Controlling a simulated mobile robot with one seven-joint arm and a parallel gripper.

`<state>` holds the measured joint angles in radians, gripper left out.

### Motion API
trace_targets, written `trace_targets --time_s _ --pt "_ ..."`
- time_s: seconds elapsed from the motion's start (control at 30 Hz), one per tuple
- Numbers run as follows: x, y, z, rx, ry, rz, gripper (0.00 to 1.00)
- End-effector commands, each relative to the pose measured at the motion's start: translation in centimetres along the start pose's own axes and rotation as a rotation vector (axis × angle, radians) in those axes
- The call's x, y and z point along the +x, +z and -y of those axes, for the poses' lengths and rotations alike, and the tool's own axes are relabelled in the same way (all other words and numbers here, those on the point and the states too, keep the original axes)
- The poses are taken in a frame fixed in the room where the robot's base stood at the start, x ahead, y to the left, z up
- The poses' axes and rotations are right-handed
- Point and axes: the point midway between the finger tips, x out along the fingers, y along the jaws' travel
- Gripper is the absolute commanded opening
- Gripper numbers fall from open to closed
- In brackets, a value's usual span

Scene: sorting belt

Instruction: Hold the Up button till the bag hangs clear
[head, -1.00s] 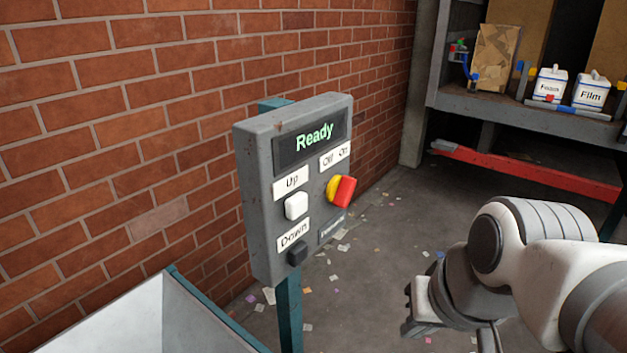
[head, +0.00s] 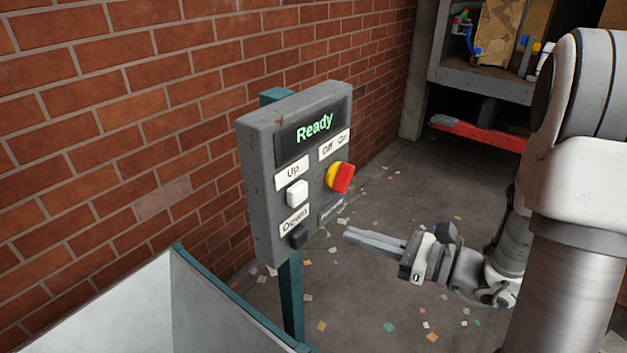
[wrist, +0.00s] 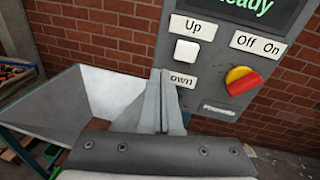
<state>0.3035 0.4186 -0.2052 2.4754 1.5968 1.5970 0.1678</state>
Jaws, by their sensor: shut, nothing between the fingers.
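The grey control box (head: 262,150) stands on a teal post by the brick wall, and its display (head: 313,130) reads "Ready". The white Up button (head: 297,193) sits under the "Up" label; it also shows in the wrist view (wrist: 186,51). The dark Down button (head: 298,237) is below it; in the wrist view my fingers cover it and part of its label. A red and yellow Off/On switch (head: 340,178) is to the right. My gripper (head: 346,235) is shut and empty, right of the box in the head view, apart from the Up button. No bag is in view.
A pale metal hopper or chute (head: 130,310) with a teal edge is at the lower left. A shelf (head: 485,82) with a red beam is at the back right. Paper scraps litter the open floor between.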

Motion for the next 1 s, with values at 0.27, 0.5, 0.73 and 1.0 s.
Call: trace_targets --time_s 0.27,0.5,0.73,1.0 --pt "-1.4 -1.4 3.2 0.094 -0.155 0.044 0.0" --pt "-1.4 -1.4 3.3 0.094 -0.157 0.045 0.0" --pt "-0.3 -1.2 3.4 0.093 -0.152 0.045 0.0" --pt "4.9 -0.9 4.1 0.093 -0.148 0.044 0.0"
